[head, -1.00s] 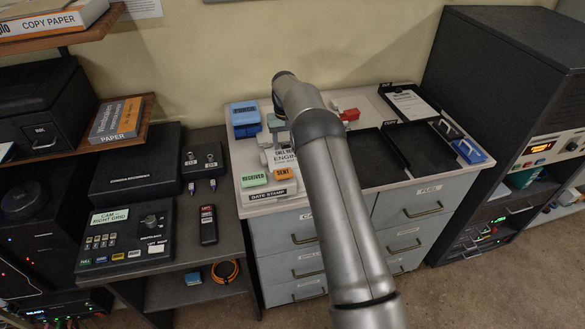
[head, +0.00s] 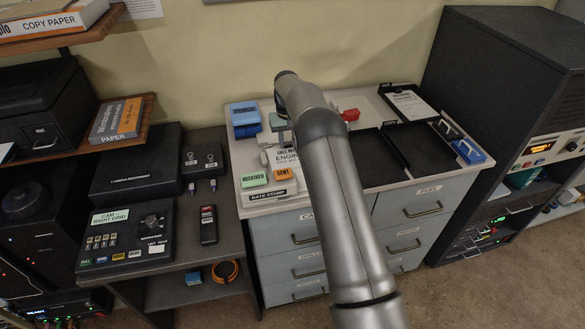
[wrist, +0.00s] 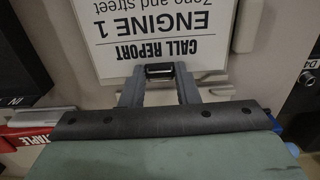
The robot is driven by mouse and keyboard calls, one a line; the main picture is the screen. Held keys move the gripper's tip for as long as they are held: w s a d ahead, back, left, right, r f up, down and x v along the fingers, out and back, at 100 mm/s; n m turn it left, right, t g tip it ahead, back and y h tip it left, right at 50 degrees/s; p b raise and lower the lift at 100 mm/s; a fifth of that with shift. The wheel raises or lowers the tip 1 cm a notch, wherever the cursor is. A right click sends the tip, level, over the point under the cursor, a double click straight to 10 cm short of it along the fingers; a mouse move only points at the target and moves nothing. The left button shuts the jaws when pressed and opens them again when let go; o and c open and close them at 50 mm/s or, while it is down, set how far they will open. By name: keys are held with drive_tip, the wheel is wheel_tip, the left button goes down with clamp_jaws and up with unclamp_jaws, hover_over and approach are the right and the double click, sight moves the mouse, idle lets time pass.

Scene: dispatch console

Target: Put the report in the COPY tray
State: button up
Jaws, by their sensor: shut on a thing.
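The report (head: 287,157), a white sheet headed CALL REPORT ENGINE 1, is on the left part of the cabinet top in the head view. In the wrist view the report (wrist: 150,35) reads upside down. My gripper (wrist: 160,72) is shut on the report's near edge. Whether the sheet is clear of the surface I cannot tell. In the head view my arm hides much of the gripper and the sheet's right side. Black trays stand on the right: an empty one (head: 372,172) in front, others behind. Their labels are too small to tell which is COPY.
The green RECEIVED stamp (head: 254,180) and orange SENT stamp (head: 283,174) stand by the sheet's near edge. A blue PUNCH box (head: 244,112) is behind left. A red stapler (head: 350,114) lies behind my arm. A blue object (head: 468,151) is at the right edge.

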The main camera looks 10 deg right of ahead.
drive_tip(key=shift+w+d+p, duration=0.1)
drive_tip(key=shift+d+p, duration=0.3)
drive_tip(key=shift+d, duration=3.1)
drive_tip(key=shift+r, duration=0.15)
wheel_tip(320, 180, up, 7)
drive_tip(key=p, duration=0.4)
drive_tip(key=shift+r+p, duration=0.15)
drive_tip(key=shift+p, duration=0.2)
